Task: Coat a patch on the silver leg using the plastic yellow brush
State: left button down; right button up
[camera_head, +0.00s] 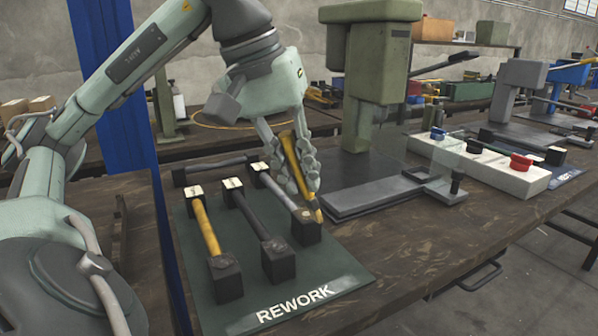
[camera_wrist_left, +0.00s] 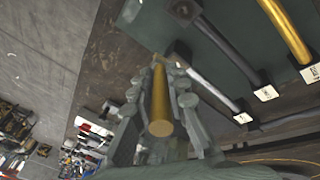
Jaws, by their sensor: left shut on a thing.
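My left gripper (camera_head: 306,190) is shut on the yellow brush (camera_head: 290,153), which slants down between the fingers. It also shows end-on in the left wrist view (camera_wrist_left: 160,110). The brush tip is at the right of the silver leg's near black end block (camera_head: 307,230); I cannot tell if it touches. The silver leg (camera_head: 276,189) lies on the green REWORK mat (camera_head: 330,276), rightmost of three parallel legs, its near part close to the fingers. In the left wrist view the silver leg (camera_wrist_left: 208,89) lies beside the gripper. My right gripper is not in view.
A yellow leg (camera_head: 207,228) and a dark leg (camera_head: 248,213) lie left of the silver one; another dark leg (camera_head: 215,169) lies crosswise behind. A green press (camera_head: 375,75) stands behind right. A white block (camera_head: 480,163) with colored pieces stands at the right.

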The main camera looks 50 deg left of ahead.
pick_arm(q)
jog(key=shift+r+p, duration=2.25)
jog(key=shift+r, duration=0.35)
notch_tip(320, 180, up, 3)
jog(key=p, duration=0.3)
jog(key=shift+r, duration=0.1)
